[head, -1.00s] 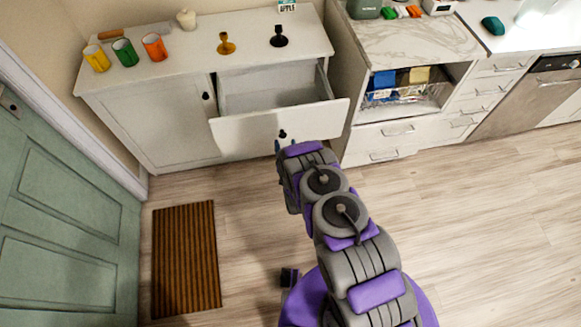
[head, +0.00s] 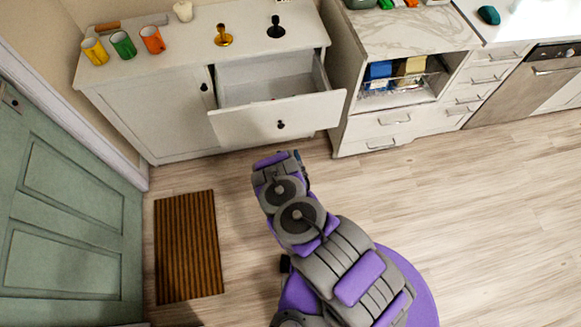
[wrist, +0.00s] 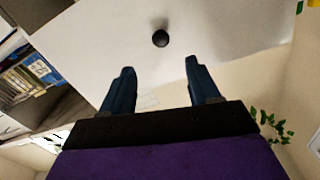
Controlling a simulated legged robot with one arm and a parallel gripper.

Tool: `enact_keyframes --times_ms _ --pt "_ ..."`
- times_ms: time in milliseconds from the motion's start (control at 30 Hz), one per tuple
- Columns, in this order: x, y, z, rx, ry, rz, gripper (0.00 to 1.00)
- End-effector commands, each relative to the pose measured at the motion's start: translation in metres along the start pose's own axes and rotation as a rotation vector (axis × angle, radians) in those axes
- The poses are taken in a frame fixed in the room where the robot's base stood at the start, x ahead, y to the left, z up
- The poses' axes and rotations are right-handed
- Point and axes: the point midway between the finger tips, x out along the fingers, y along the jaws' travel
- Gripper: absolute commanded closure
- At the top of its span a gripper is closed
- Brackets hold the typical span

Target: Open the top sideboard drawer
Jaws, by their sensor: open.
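The top sideboard drawer (head: 300,120) is pulled well out from the white sideboard (head: 160,120), and its inside shows in the head view. Its round dark knob (head: 281,125) is on the middle of the drawer front. In the wrist view the knob (wrist: 160,38) is ahead of my gripper (wrist: 160,80), above the gap between the two fingers. The fingers are apart, with nothing between them, and do not touch the knob. In the head view my arm's end stands in front of the drawer, and the fingers are mostly hidden there.
Yellow, green and orange mugs (head: 123,44) and two dark and gold holders (head: 276,27) stand on the sideboard. A kitchen counter with an open rack (head: 400,75) is to the right. A brown mat (head: 188,246) lies by the green door (head: 60,200). Floor to the right is clear.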

Motion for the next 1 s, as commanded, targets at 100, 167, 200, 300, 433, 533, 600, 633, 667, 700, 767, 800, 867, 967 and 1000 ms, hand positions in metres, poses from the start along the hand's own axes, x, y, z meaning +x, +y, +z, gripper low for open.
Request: enact_keyframes --times_ms 100,167,200,300,433,533,600,633,667,700,767,800,867,967,1000 --pt "-0.005 -0.001 0.002 -0.001 0.0 -0.003 0.39" --pt "-0.007 -0.002 0.001 0.0 0.0 -0.003 0.39" --pt "-0.009 -0.002 0.001 0.0 0.001 -0.004 0.39" --pt "-0.013 -0.002 0.0 0.001 0.003 -0.003 0.39" --pt "-0.018 -0.003 -0.001 0.004 0.006 -0.003 0.39" --pt "-0.024 -0.002 0.001 0.001 0.002 -0.003 0.39" --pt "-0.028 -0.001 0.001 0.0 0.002 -0.001 0.39" --pt "-0.029 -0.002 0.001 0.0 0.001 -0.003 0.39" --pt "-0.031 -0.001 0.001 0.0 0.001 -0.002 0.39" --pt "-0.033 -0.001 0.001 -0.001 0.0 -0.002 0.39" --pt "-0.036 -0.001 0.001 -0.001 0.001 -0.001 0.39" --pt "-0.037 -0.001 0.001 -0.001 0.001 -0.001 0.39" --pt "-0.04 -0.001 0.001 0.001 0.001 -0.002 0.39" --pt "-0.043 -0.001 0.0 0.002 0.003 -0.001 0.39" --pt "-0.044 -0.001 0.0 0.003 0.003 -0.001 0.39"
